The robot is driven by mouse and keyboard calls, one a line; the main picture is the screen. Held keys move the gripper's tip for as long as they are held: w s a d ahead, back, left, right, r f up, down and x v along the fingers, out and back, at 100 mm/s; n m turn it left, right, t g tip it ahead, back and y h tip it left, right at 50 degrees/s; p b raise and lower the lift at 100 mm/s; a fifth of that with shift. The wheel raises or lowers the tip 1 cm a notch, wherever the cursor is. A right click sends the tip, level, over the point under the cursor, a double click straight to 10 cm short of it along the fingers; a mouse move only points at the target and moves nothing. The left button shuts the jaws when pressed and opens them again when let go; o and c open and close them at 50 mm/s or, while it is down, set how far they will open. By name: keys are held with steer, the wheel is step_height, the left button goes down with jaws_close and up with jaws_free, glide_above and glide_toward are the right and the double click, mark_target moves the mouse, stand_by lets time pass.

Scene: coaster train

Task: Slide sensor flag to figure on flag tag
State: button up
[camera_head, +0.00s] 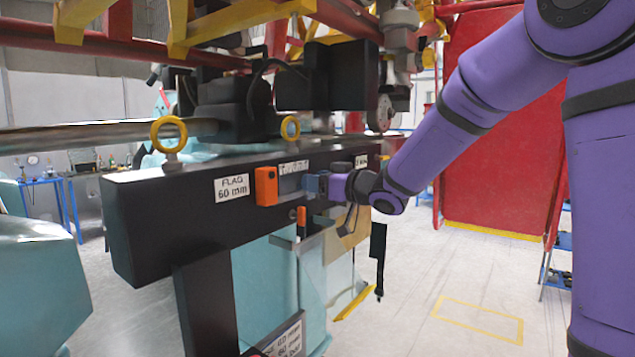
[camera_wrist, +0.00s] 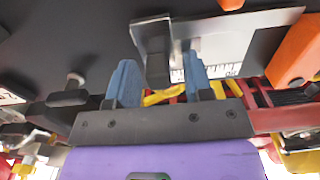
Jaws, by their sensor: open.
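A white tag (camera_head: 232,189) on the black beam (camera_head: 170,225) reads "FLAG 60 mm". A grey metal sensor flag (camera_wrist: 154,42) hangs by a printed scale (camera_wrist: 222,62) in the wrist view; the scale also shows small on the beam in the head view (camera_head: 293,167). I cannot read the flag's position on the scale. My gripper (camera_wrist: 160,84) is open, its blue fingers one on each side of the flag's end, with gaps visible. In the head view my gripper (camera_head: 317,184) is at the beam's front face and hides most of the flag.
An orange block (camera_head: 266,186) is on the beam left of my gripper; it shows at the right in the wrist view (camera_wrist: 296,48). A dark knob (camera_wrist: 72,90) juts out on the other side. A smaller orange part (camera_head: 302,222) hangs below.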

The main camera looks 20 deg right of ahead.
mark_target(288, 183)
jaws_close()
steer(key=s+a, duration=0.2)
steer(key=a, duration=0.1)
steer(key=s+a, duration=0.1)
steer(key=a, duration=0.1)
steer(key=shift+s, duration=0.25)
jaws_free()
steer(key=v, duration=1)
steer(key=shift+s+d, duration=0.25)
steer(key=shift+s, duration=0.05)
steer(key=shift+d, duration=0.1)
